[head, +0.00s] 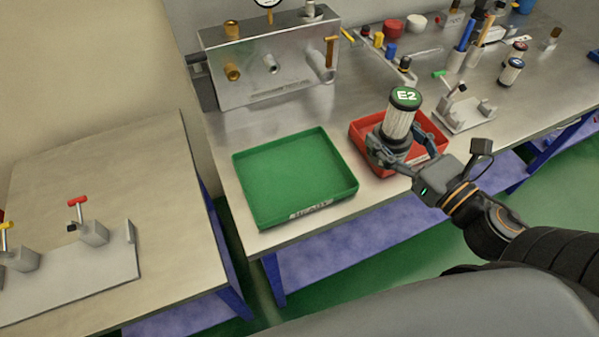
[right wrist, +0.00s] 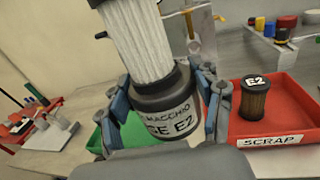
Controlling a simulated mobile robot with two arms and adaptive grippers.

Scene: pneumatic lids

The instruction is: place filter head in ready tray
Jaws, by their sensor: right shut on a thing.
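My right gripper (head: 393,152) is shut on the filter head (head: 399,119), which has a white pleated body, a dark collar and a green top marked E2. The filter head is upright or nearly so, in front of the red tray in the head view. In the right wrist view the fingers (right wrist: 165,108) grip the dark collar of the filter head (right wrist: 140,45). The green ready tray (head: 295,172) is empty, to the left of the gripper; its front label is hard to read. It shows partly behind the collar in the right wrist view. My left gripper is out of view.
The red tray (head: 440,140), labelled SCRAP in the right wrist view, holds a brown filter marked E2 (right wrist: 255,98). A metal manifold block (head: 270,65) stands behind the green tray. A clamp fixture (head: 465,108) is at the right. A second table (head: 130,180) is at the left.

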